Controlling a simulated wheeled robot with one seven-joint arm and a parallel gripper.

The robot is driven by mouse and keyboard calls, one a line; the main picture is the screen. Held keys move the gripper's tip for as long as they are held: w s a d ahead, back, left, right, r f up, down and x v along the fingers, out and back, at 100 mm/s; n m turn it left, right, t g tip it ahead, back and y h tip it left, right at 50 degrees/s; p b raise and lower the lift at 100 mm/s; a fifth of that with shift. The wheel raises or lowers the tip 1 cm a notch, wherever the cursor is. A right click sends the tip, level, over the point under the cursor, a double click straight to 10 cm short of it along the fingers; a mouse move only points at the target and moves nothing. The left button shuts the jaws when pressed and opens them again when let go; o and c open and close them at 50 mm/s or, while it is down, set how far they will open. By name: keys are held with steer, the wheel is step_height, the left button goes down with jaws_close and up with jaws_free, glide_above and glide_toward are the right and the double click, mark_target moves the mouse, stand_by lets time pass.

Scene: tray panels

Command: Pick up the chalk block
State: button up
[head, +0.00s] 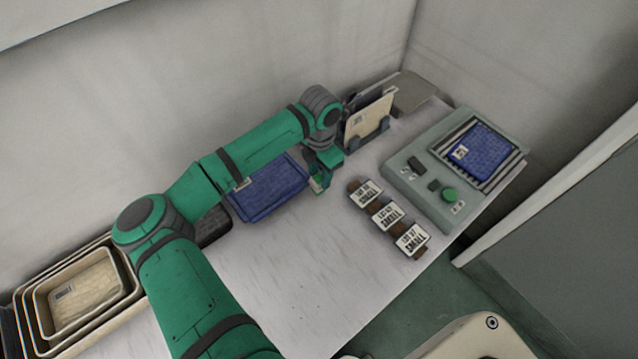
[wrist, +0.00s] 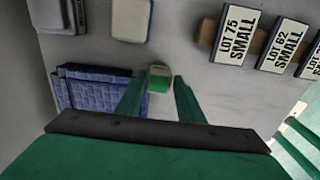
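A small block, pale with a green face, lies between my fingertips in the wrist view (wrist: 160,77); I take it as the chalk block. In the head view only a small pale edge of it (head: 316,185) shows beside my fingers, and the rest is hidden. My gripper (head: 322,184) points down low over the table, just right of the blue tray. In the wrist view my gripper (wrist: 161,80) has one finger on each side of the block, apart, with a narrow gap on the right. I cannot tell whether the left finger touches it.
Blue woven trays (head: 268,187) lie close to the left of my gripper. An upright cream panel (head: 369,120) in a holder stands behind it. Several labelled "SMALL" cards (head: 388,214) lie to the right, before a grey-green button panel (head: 441,196). Nested cream trays (head: 128,283) sit at left. The front table is clear.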

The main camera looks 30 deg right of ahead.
mark_target(318, 178)
steer(key=shift+a+f, duration=0.15)
steer(key=shift+f, duration=0.8)
steer(key=shift+a+f, duration=0.1)
steer(key=shift+f, duration=0.85)
steer(key=shift+c, duration=0.6)
steer(key=c, duration=0.6)
steer(key=shift+w, duration=0.1)
